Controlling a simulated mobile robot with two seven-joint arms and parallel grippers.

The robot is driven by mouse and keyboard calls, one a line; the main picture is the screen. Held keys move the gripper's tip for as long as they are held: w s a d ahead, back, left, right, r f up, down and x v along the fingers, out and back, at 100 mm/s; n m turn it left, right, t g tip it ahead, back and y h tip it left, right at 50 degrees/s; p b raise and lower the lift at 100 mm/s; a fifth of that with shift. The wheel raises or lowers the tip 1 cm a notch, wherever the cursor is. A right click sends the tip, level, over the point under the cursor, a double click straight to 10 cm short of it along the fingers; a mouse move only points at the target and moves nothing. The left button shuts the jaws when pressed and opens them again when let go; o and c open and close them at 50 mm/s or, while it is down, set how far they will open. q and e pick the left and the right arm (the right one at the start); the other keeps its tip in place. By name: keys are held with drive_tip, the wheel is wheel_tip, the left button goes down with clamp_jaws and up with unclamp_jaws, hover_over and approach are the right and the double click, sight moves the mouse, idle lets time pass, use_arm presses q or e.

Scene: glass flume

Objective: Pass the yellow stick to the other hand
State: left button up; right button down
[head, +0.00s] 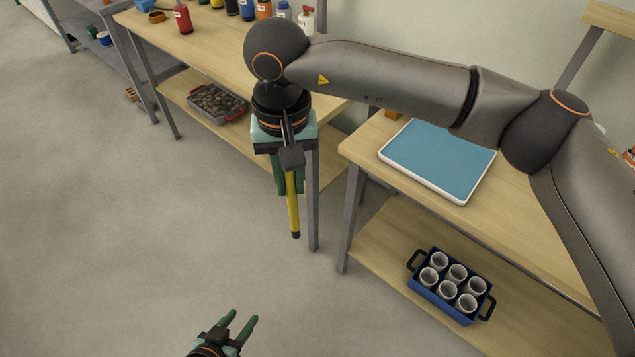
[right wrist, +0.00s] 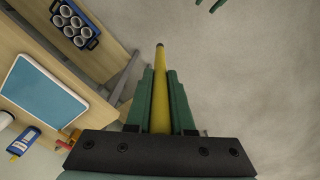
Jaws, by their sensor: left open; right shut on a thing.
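The yellow stick (head: 293,205) hangs down from my right gripper (head: 288,183) in the head view, with its dark tip lowest. In the right wrist view the stick (right wrist: 160,85) lies between the green fingers of my right gripper (right wrist: 160,100), which are shut on it. Its far end points away from the gripper. My left gripper (head: 243,322) is open and empty at the bottom of the head view, below and left of the stick and apart from it. Its fingertips (right wrist: 211,4) show at the top edge of the right wrist view.
A wooden bench (head: 133,18) with bottles stands behind. A second bench on the right holds a blue-topped tray (head: 437,158). A blue crate of cups (head: 432,301) sits on its lower shelf, and a tray of dark pieces (head: 244,108) on the other. Floor at left is clear.

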sight(292, 200)
drive_tip(key=shift+w+d+r, duration=0.1)
drive_tip(key=shift+d+r, duration=0.05)
drive_tip(key=shift+r, duration=0.25)
drive_tip(key=d+r, duration=1.3)
use_arm(q)
drive_tip(key=shift+o, duration=0.6)
drive_tip(key=w+d+r+m+t+h, duration=0.2)
drive_tip(key=w+r+h, duration=0.1)
drive_tip(key=r, duration=0.6)
drive_tip(key=w+d+r+m+t+h, duration=0.1)
drive_tip(key=w+r+m+h, duration=0.2)
drive_tip(key=r, duration=0.5)
drive_tip(key=w+d+r+t+h, duration=0.2)
drive_tip(key=w+r, duration=0.2)
drive_tip(key=r, duration=0.5)
drive_tip(key=x, duration=1.1)
drive_tip(key=shift+d, duration=0.35)
use_arm(e)
drive_tip(key=w+a+f+n, duration=0.3)
drive_tip(key=a+f, duration=0.4)
drive_tip(key=w+a+f+n, duration=0.2)
drive_tip(key=w+a+f, duration=0.1)
drive_tip(key=a+f, duration=0.3)
drive_tip(key=shift+a+f+n, duration=0.35)
drive_tip(key=shift+n, duration=0.05)
use_arm(q)
drive_tip(key=shift+w, duration=0.15)
drive_tip(key=shift+c, duration=0.4)
use_arm(e)
drive_tip(key=shift+w, duration=0.1)
